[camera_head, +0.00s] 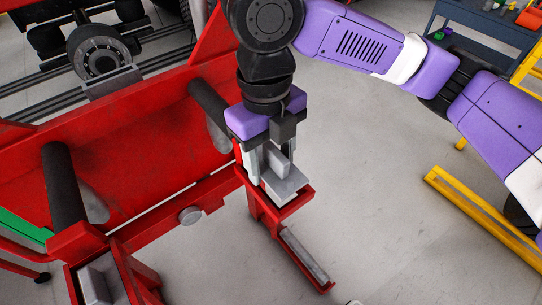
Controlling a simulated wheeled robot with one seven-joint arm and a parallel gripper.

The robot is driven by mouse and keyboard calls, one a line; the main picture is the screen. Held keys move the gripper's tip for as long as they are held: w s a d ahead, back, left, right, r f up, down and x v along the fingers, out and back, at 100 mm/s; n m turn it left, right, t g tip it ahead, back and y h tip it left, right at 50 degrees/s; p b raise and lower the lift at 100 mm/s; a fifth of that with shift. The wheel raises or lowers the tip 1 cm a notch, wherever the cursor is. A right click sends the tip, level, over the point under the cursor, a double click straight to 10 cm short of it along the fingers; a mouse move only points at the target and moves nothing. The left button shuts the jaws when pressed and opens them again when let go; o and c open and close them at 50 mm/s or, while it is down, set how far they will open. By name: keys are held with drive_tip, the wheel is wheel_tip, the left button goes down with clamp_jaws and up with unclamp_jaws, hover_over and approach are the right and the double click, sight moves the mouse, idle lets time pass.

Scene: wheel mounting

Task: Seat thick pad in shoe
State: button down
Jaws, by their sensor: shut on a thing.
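My gripper (270,168) points down at the middle of the picture and is shut on a light grey block, the thick pad (287,186). The pad is at the near end of my fingers, just above or in the upper part of a red shoe (262,212). I cannot tell whether the pad touches the shoe. The shoe is a narrow red channel running down to the right, with a grey strip (305,256) lying in its lower part. My fingers and the pad hide the shoe's upper end.
A second red shoe (127,270) at the lower left holds a grey block (95,286). Red frame panels with dark rollers (64,185) fill the left. A yellow rail (480,215) and a blue cart (485,35) stand at the right. Grey floor between is clear.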

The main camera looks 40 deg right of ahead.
sight(268, 144)
drive_tip(key=shift+w+f+b, duration=0.15)
drive_tip(key=shift+f+b, duration=0.35)
drive_tip(key=shift+f, duration=0.3)
drive_tip(key=shift+c, duration=2.3)
unclamp_jaws()
drive_tip(key=shift+f, duration=0.1)
drive_tip(key=r, duration=0.7)
drive_tip(key=shift+w+r, duration=0.15)
drive_tip(key=shift+w, duration=0.1)
drive_tip(key=shift+r, duration=0.45)
